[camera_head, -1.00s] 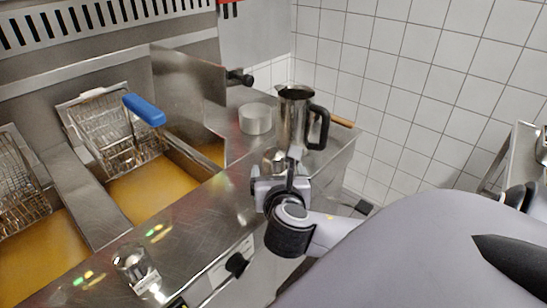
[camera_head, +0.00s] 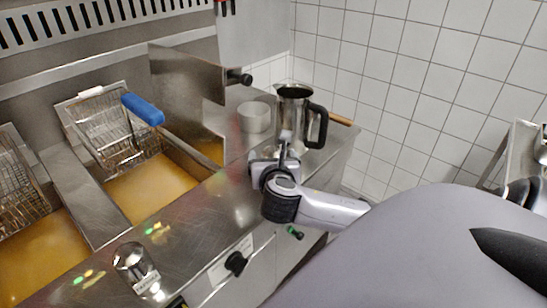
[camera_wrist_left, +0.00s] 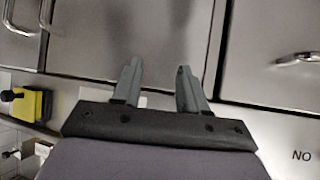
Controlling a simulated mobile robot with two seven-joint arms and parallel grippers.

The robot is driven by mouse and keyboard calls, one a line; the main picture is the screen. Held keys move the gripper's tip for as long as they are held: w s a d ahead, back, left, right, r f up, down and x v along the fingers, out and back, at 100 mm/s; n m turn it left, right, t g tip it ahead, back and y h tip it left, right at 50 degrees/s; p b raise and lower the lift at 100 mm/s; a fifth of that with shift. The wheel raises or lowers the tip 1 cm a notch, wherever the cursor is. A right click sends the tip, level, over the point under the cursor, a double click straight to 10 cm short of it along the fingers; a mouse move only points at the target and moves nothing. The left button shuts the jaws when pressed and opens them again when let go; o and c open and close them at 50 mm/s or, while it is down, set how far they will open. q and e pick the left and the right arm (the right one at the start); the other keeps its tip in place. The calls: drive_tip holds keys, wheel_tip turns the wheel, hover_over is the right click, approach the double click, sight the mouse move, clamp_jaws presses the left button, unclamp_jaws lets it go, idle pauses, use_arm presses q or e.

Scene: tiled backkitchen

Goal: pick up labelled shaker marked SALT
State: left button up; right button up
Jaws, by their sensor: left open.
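A shiny metal shaker (camera_head: 132,262) with a pale label on its front stands on the steel counter at the lower left of the head view. The lettering is too small to read. My right gripper (camera_head: 284,148) is over the counter's right part, in front of the metal pitcher. Its fingers are too small and overlapped to tell open from shut. A shiny thing beside it is mostly hidden by the gripper. My left gripper (camera_wrist_left: 157,78) is open and empty in the left wrist view, facing steel cabinet fronts; it is not in the head view.
The metal pitcher (camera_head: 293,115) with a black handle and a pale round pot (camera_head: 254,117) stand at the counter's back right. Fryer baskets (camera_head: 108,130) hang over oil vats (camera_head: 150,190) on the left. A knob (camera_head: 235,263) sticks out from the counter front.

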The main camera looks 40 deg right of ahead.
drive_tip(key=c, duration=1)
drive_tip(key=shift+r, duration=0.1)
